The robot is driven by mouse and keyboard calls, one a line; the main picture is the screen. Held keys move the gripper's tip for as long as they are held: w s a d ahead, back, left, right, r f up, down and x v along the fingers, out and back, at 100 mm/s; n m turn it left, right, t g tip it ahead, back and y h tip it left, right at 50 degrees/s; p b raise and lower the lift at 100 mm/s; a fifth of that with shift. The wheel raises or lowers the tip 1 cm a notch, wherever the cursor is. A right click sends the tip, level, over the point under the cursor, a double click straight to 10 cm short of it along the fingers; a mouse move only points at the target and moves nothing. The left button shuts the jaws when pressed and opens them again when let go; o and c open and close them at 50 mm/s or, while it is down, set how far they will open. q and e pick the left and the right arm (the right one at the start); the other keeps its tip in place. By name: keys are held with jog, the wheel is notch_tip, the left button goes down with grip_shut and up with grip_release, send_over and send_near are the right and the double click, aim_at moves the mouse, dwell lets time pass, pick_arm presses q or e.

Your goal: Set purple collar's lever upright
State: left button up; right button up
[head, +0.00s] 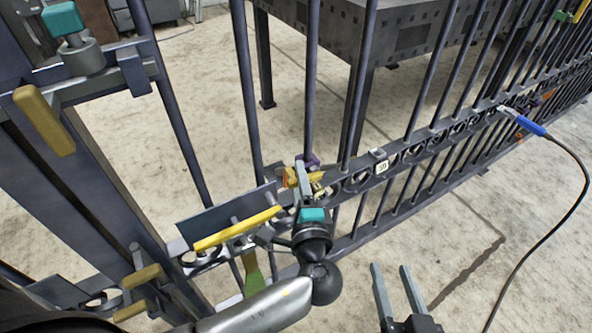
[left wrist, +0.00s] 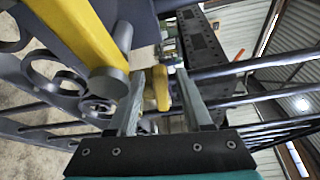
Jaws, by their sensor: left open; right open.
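The purple collar (head: 312,160) is on the gate near the middle of the head view, mostly hidden by my left gripper. A yellow-orange lever (head: 290,178) shows beside it, partly covered; its exact tilt is hard to tell. My left gripper (head: 308,182) is open in front of the collar. In the left wrist view, a short yellow piece (left wrist: 161,88) appears between the open fingers of the left gripper (left wrist: 159,82), with gaps visible beside it. My right gripper (head: 393,278) is open and empty, low in the head view, away from the gate.
A long yellow handle (head: 237,229) is on the gate left of my left gripper; a yellow bar (left wrist: 75,30) also looms close in the left wrist view. Scrolled rails (head: 440,140) run right. A blue-handled cabled tool (head: 530,126) is at the right. A dark table (head: 400,35) stands behind.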

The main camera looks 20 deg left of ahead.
pick_arm(q)
jog(key=shift+c, duration=0.2)
grip_shut()
dwell(0.3)
dwell(1.0)
